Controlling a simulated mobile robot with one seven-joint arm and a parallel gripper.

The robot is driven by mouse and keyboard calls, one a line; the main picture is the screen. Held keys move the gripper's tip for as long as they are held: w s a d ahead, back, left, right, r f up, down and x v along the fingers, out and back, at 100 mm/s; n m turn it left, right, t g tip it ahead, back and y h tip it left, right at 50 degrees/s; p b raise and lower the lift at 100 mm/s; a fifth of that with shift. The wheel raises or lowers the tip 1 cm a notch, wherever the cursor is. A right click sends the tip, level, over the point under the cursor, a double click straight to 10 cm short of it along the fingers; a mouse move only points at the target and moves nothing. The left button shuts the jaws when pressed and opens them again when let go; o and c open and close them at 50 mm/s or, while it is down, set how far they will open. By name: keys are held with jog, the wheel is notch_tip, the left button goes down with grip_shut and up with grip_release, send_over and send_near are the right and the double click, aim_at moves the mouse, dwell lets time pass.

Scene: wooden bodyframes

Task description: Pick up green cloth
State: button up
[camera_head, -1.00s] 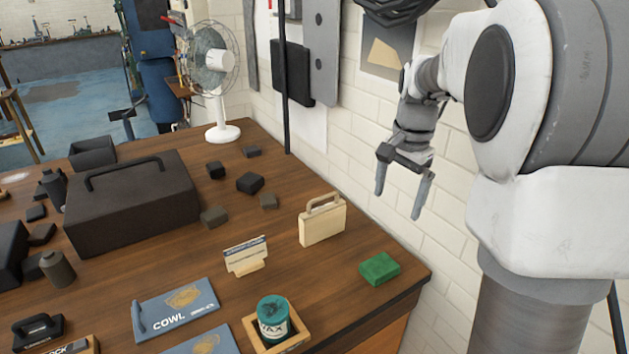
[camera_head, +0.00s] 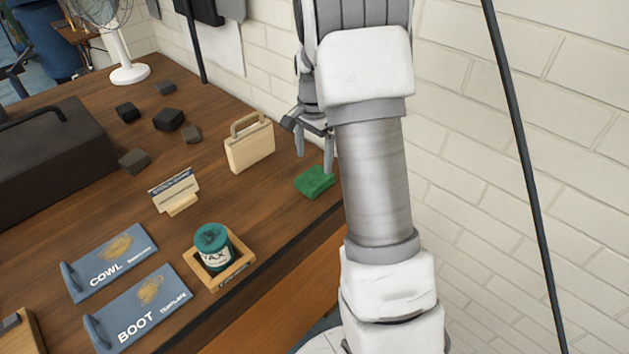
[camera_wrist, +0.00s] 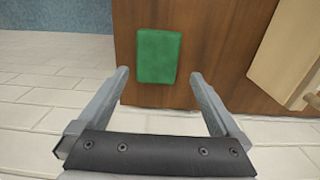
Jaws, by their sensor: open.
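The green cloth (camera_head: 315,182), a small folded block, lies on the wooden table (camera_head: 262,210) near its right edge in the head view. In the wrist view the cloth (camera_wrist: 158,56) lies beyond the fingertips, roughly centred between them. My gripper (camera_head: 314,165) is open and empty, with its fingers pointing down just above and behind the cloth in the head view. The open fingers also show in the wrist view (camera_wrist: 160,75), apart from the cloth. My arm hides part of the table's right corner in the head view.
A cream case with a handle (camera_head: 249,148) stands left of the cloth. A card stand (camera_head: 175,191), a wooden tray (camera_head: 238,270) with a green tin (camera_head: 212,240), and blue COWL (camera_head: 110,268) and BOOT templates (camera_head: 145,312) lie further left. A brick wall (camera_head: 480,150) rises behind.

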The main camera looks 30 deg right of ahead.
aim_at(315, 176)
jog(key=shift+s+f, duration=0.1)
jog(key=shift+f, duration=2.95)
jog(key=c, duration=1.1)
